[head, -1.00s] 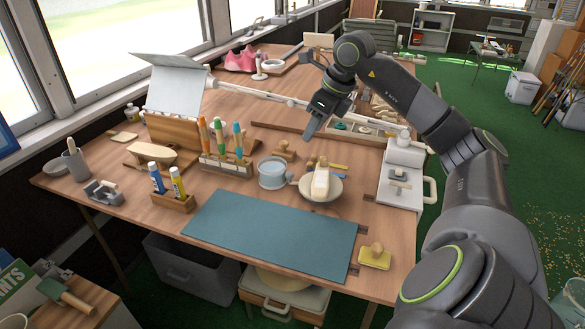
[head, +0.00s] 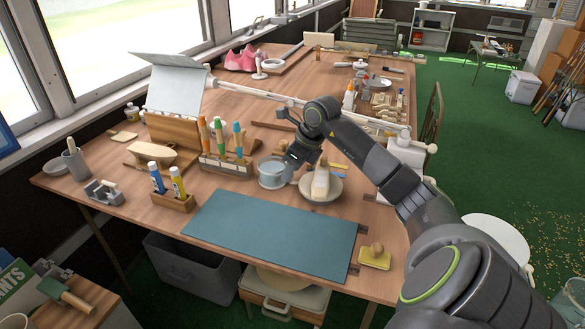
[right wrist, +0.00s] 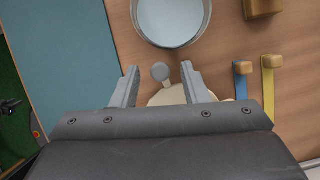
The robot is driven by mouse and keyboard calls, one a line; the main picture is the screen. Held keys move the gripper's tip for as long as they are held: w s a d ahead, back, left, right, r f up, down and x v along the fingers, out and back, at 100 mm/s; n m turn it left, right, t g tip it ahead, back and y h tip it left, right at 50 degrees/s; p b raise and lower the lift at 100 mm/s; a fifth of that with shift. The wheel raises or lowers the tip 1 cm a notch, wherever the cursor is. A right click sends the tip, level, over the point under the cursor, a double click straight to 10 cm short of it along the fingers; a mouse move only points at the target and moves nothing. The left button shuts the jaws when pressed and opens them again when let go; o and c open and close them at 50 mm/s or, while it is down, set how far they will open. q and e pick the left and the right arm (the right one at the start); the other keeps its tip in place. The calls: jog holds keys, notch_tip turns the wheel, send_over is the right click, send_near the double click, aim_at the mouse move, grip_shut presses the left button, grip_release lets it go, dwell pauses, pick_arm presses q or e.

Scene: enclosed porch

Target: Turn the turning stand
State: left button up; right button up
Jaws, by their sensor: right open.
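The turning stand (head: 335,190) is a pale round disc on the table, right of a bowl of water. A pale carved block (head: 321,183) stands upright on it. My right gripper (head: 291,168) is open and low at the stand's left side, beside the bowl. In the right wrist view its fingers (right wrist: 159,70) point toward the bowl, with a grey round-topped knob (right wrist: 160,74) between them and a gap on both sides. The knob is at the edge of the disc (right wrist: 172,97), which is partly hidden by the gripper body. My left gripper is out of view.
The water bowl (head: 272,173) is close to my right fingertips. A teal mat (head: 270,235) lies in front. A tool rack (head: 226,165) stands left of the bowl. Blue and yellow tools (right wrist: 268,90) lie beyond the stand. A yellow sponge (head: 375,257) is at front right.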

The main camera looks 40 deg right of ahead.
grip_shut()
